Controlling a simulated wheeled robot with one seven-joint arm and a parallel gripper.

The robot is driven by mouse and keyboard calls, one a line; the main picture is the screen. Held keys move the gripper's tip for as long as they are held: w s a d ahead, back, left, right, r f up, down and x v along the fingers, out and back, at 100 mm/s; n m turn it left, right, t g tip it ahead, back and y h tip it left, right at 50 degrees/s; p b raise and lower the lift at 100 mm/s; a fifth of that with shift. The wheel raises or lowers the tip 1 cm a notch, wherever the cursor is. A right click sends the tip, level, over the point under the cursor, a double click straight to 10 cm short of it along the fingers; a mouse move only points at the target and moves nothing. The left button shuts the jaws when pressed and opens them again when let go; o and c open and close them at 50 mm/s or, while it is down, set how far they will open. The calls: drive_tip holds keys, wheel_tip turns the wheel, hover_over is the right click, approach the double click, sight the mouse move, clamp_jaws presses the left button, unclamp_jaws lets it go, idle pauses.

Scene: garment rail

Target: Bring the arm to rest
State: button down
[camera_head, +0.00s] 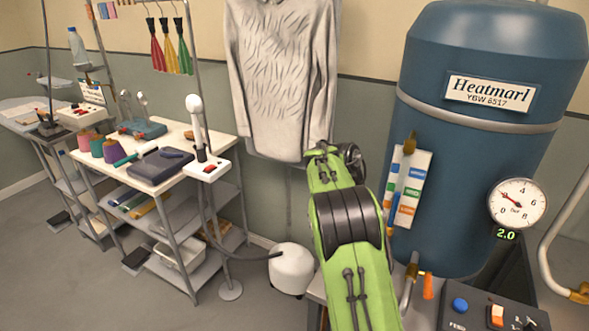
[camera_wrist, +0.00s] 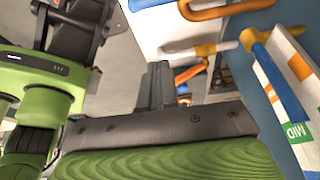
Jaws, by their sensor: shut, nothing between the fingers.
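My green and black arm (camera_head: 348,220) rises from the bottom of the head view, in front of the wall between the white tank and the blue boiler. I cannot make out the fingers of my gripper there. In the wrist view my gripper (camera_wrist: 159,70) shows as two dark fingers close together beyond a dark plate. It is shut and holds nothing. Another green link of my arm (camera_wrist: 45,105) fills the left of the wrist view.
A blue boiler (camera_head: 475,130) with a gauge (camera_head: 517,204) and a coloured label strip (camera_head: 408,185) stands close right of my arm. A grey knitted garment (camera_head: 280,85) hangs behind. A white tank (camera_head: 291,268) and shelved worktable (camera_head: 180,145) stand left. Floor at lower left is open.

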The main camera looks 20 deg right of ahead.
drive_tip(key=s+a+r+n+t+y, duration=0.1)
drive_tip(key=s+a+r+n+t, duration=0.1)
drive_tip(key=s+a+r+n, duration=0.35)
drive_tip(key=s+a+r+n+t, duration=0.3)
drive_tip(key=s+r+n, duration=0.3)
drive_tip(key=n, duration=0.3)
drive_tip(key=s+a+f+n+t+y, duration=0.1)
drive_tip(key=s+a+f+n+t, duration=0.2)
drive_tip(key=s+a+n, duration=0.6)
drive_tip(key=s+n, duration=0.3)
drive_tip(key=n, duration=0.1)
drive_tip(key=shift+s+t+y, duration=0.3)
drive_tip(key=shift+n, duration=0.25)
